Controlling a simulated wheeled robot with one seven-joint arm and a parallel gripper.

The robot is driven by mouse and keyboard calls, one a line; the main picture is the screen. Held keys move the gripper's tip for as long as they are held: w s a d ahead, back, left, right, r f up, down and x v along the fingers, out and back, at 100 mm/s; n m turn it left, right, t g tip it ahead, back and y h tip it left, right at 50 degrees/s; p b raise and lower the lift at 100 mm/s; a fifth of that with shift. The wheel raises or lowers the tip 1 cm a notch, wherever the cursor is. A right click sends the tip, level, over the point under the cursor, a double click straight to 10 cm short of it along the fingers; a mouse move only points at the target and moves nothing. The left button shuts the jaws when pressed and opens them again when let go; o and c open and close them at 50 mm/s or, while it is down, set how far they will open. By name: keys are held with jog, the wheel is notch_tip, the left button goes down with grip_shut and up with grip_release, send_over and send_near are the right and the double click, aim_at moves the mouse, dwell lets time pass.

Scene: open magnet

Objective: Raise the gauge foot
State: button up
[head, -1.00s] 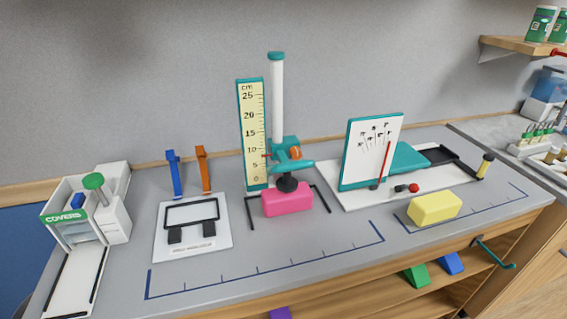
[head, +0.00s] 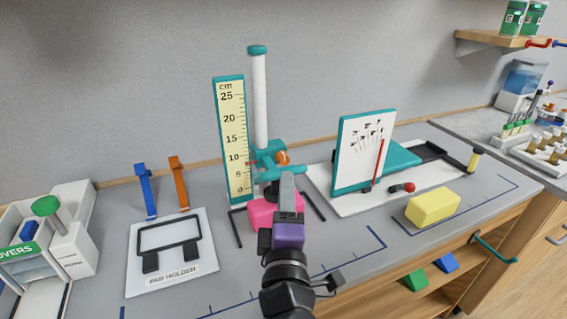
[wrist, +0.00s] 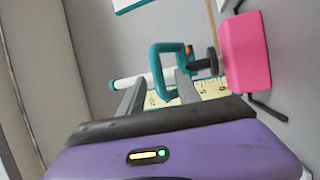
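The height gauge has a white column (head: 260,105) with a teal carriage (head: 268,158) and an orange knob (head: 283,157). Its black foot (wrist: 213,60) faces the pink block (wrist: 245,52) in the wrist view; whether they touch is unclear. In the head view my gripper covers part of the foot and of the pink block (head: 262,214). My gripper (head: 288,178) is in front of the carriage.
A centimetre scale board (head: 231,135) stands left of the column. A black bracket (head: 314,206) lies beside the pink block. A white holder plate (head: 172,262) is at left, a pinned board (head: 362,150) and yellow block (head: 433,207) at right. The front bench strip has free room.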

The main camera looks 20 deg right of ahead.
aim_at(285, 169)
jog(key=p+x, duration=0.1)
jog(key=x, duration=0.7)
jog(key=shift+r, duration=0.2)
jog(key=shift+c, duration=0.2)
grip_shut()
dwell(1.1)
